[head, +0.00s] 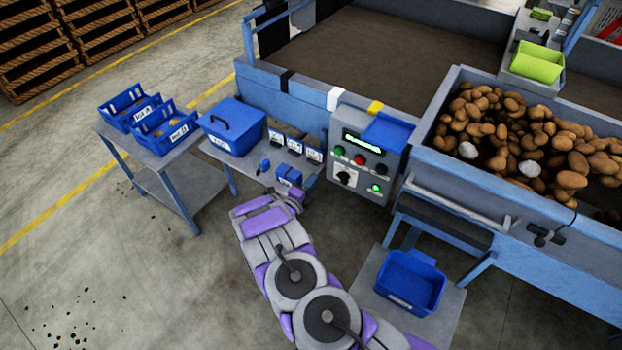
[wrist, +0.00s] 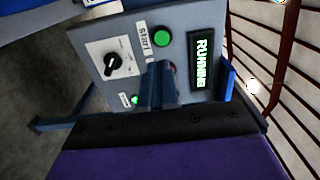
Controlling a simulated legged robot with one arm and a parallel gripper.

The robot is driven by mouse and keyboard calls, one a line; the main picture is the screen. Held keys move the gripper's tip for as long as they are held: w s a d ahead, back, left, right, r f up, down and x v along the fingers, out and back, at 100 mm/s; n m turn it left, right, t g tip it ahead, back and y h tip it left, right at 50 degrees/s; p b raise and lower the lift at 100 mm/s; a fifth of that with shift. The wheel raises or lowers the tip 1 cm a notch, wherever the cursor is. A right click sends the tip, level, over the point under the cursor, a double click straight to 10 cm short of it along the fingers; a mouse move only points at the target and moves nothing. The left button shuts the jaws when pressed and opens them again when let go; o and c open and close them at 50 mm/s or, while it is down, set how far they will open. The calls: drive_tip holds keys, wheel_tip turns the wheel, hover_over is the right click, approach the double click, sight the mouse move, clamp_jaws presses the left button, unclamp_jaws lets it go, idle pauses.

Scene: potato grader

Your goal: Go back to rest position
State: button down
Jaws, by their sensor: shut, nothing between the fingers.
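My gripper (head: 298,194) is at the end of my grey and purple arm, in front of the small side shelf and left of the control panel (head: 366,152). In the wrist view my gripper (wrist: 160,72) is shut, its fingers together with nothing between them. Behind them, apart as far as I can tell, is the tilted panel (wrist: 128,32). It shows a green start button (wrist: 162,38), a black dial (wrist: 118,65) and a lit display (wrist: 202,62) reading RUNNING. The fingers hide part of the panel, including most of a red button.
A blue lidded box (head: 232,125) stands on the shelf. Two blue bins (head: 165,128) stand on a table at left. A blue crate (head: 410,281) sits low at right. The potato hopper (head: 480,208) is at right. Open floor (head: 120,270) lies at lower left.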

drive_tip(key=w+a+r+n+g+y, duration=0.35)
drive_tip(key=a+r+n+y, duration=0.25)
drive_tip(key=a+r+y, duration=0.25)
drive_tip(key=s+r+n+g+y, duration=0.45)
drive_tip(key=s+r+n, duration=0.45)
drive_tip(key=r, duration=0.5)
drive_tip(key=s+d+r+n+g+h, duration=0.1)
drive_tip(key=s+d+r+n+g, duration=0.2)
drive_tip(key=s+d, duration=0.4)
drive_tip(key=s+d+r+n+g+h, duration=0.1)
drive_tip(key=s+d+r+n+g, duration=0.2)
drive_tip(key=s, duration=2)
drive_tip(key=s+d+r+n+g+h, duration=0.1)
drive_tip(key=s+d+r+n+g, duration=0.1)
drive_tip(key=s+d, duration=0.9)
drive_tip(key=s+r+n, duration=0.1)
drive_tip(key=s, duration=0.3)
drive_tip(key=shift+d+r+n+g, duration=0.25)
drive_tip(key=shift+n+g, duration=0.05)
drive_tip(key=shift+g, duration=0.1)
